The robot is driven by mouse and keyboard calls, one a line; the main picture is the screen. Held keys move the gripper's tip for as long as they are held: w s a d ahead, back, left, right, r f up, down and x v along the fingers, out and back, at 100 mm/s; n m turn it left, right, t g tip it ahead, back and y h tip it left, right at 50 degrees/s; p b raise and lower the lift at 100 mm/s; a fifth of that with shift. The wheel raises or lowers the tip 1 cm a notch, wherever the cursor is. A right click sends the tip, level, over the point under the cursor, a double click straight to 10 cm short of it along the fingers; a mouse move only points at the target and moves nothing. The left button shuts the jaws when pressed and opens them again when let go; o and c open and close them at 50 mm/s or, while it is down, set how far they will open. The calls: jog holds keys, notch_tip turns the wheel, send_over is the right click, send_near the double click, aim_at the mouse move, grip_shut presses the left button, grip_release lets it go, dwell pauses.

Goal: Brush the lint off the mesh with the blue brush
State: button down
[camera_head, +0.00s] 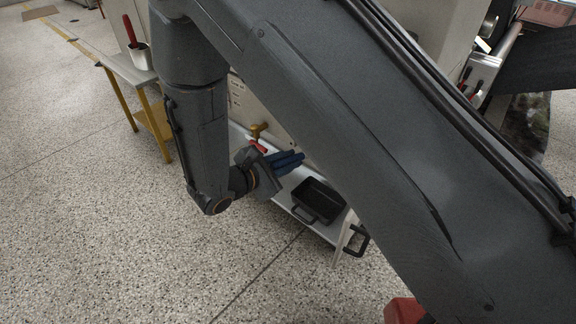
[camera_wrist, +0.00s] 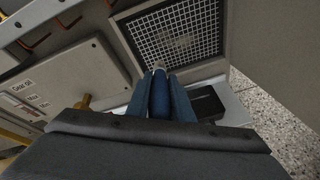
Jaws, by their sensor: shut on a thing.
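My gripper (camera_wrist: 160,82) is shut on the blue brush (camera_wrist: 159,97), which sits between its two bluish fingers in the wrist view. The brush's pale tip points toward the mesh (camera_wrist: 150,38), a framed metal grid in the machine's side, at the top. In the head view my gripper (camera_head: 286,162) is beside the machine, and my arm hides the mesh.
A black tray (camera_head: 318,201) with handles lies on the white ledge (camera_head: 281,197), below my gripper. A brass handle (camera_wrist: 84,102) sticks out beside a panel marked "Gear oil" (camera_wrist: 62,80). A side table (camera_head: 125,68) holds a white container (camera_head: 141,58). The speckled floor is open at left.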

aim_at(300, 154)
jog(key=shift+w+d+b, duration=0.35)
jog(key=shift+w+d, duration=0.4)
jog(key=shift+w, duration=0.2)
jog(key=shift+w+d+b, duration=0.3)
jog(key=shift+w+d, duration=0.4)
jog(key=shift+w, duration=0.2)
jog(key=shift+w+d, duration=0.5)
jog(key=shift+w, duration=0.15)
